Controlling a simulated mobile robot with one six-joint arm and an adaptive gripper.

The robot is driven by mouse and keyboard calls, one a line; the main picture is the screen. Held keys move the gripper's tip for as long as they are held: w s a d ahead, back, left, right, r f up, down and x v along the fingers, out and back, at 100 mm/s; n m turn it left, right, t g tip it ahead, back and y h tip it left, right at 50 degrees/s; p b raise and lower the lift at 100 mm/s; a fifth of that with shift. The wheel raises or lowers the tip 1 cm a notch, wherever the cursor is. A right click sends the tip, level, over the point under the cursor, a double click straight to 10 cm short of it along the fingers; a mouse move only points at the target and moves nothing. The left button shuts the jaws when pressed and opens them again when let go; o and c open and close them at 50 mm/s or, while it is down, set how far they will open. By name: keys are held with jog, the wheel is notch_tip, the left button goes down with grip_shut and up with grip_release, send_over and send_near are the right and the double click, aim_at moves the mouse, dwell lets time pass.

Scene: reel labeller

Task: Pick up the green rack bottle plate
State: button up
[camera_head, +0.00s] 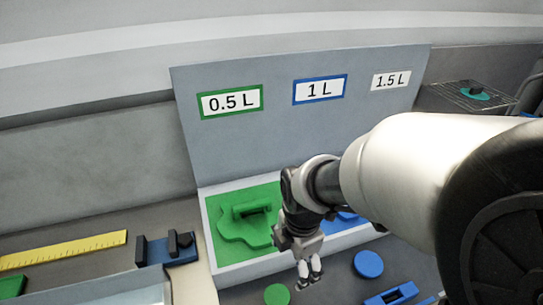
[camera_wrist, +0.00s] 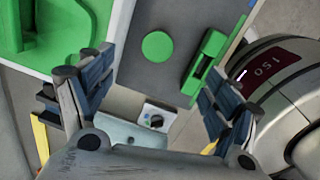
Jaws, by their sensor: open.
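A green plate with a raised handle (camera_head: 236,226) lies in the white-walled rack compartment under the green-framed 0.5 L label. A green piece at the upper left of the wrist view (camera_wrist: 62,32) appears to be part of it, cut off by the frame. My gripper (camera_head: 309,270) hangs in front of the rack, right of the green plate, and apart from it. In the wrist view my gripper (camera_wrist: 158,66) has its fingers spread with nothing between them. A green disc (camera_wrist: 157,46) and a green block with a raised grip (camera_wrist: 205,62) lie on the grey surface beyond the fingers.
A blue plate (camera_head: 347,217) is partly hidden behind my arm. A blue disc (camera_head: 368,264) and blue block (camera_head: 391,294) lie in front. A yellow ruler (camera_head: 65,250) and blue clamp-like part (camera_head: 170,248) are at left. A rounded grey machine (camera_wrist: 282,85) stands at right.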

jog(key=a+f+n+g+p, duration=0.1)
jog(key=a+f+n+p, duration=0.15)
jog(key=n, duration=0.35)
jog(key=n+b, duration=0.1)
jog(key=b, duration=0.3)
send_over(277, 296)
notch_tip(277, 296, down, 14)
jog(key=shift+w+d+r, duration=0.1)
notch_tip(277, 296, down, 5)
jog(key=shift+f+b, duration=0.15)
jog(key=shift+b, duration=0.75)
jog(key=shift+c, duration=0.4)
jog(key=c, duration=1.1)
